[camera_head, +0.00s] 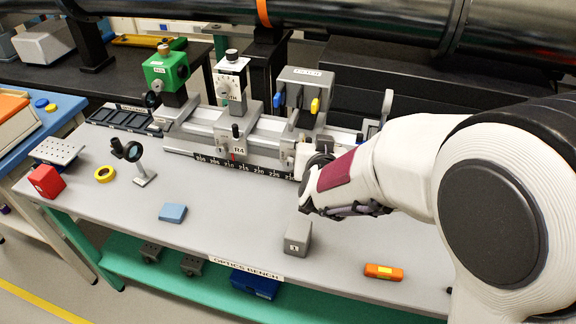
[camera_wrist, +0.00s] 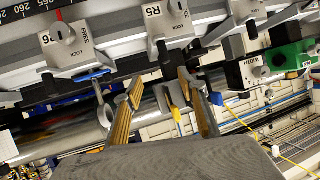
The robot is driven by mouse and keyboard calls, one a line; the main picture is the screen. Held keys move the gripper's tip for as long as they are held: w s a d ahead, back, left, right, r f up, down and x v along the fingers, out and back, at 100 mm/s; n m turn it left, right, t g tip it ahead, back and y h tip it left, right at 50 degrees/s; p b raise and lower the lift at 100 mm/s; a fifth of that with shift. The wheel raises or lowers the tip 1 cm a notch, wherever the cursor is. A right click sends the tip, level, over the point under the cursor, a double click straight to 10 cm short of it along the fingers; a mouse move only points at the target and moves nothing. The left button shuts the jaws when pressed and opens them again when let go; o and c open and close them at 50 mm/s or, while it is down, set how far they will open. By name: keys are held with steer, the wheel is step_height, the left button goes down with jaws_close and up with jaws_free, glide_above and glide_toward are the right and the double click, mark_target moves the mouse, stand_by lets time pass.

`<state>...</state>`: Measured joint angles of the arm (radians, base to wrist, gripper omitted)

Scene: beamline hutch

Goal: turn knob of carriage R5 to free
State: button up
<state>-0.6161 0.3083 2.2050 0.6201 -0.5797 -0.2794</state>
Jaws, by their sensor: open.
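Carriage R5 (camera_wrist: 166,27) is a light block on the rail at the top of the wrist view, with an "R5" label and the word LOCK. Its dark knob (camera_wrist: 176,7) is at the picture's top edge and partly cut off, so I cannot tell its setting. My gripper (camera_wrist: 161,80) is open and empty, its two fingers apart below R5 in that picture, not touching the knob. In the head view my gripper (camera_head: 322,172) is at the right part of the rail and hides much of the carriage there.
Carriage R4 (camera_head: 239,152) is left of my gripper. A grey block (camera_head: 297,238) and an orange item (camera_head: 383,272) lie on the bench (camera_head: 225,190).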

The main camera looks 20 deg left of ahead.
steer(key=a+f+t+h, duration=0.2)
steer(key=a+f, duration=0.3)
steer(key=f, duration=0.2)
steer(key=n+t+h, duration=0.1)
steer(key=n+t, duration=0.1)
steer(key=t, duration=0.1)
glide_toward(288, 166)
steer(key=shift+w+a, duration=0.1)
steer(key=shift+w, duration=0.7)
steer(key=shift+w, duration=0.15)
steer(key=shift+w, duration=3.8)
steer(key=c, duration=1.1)
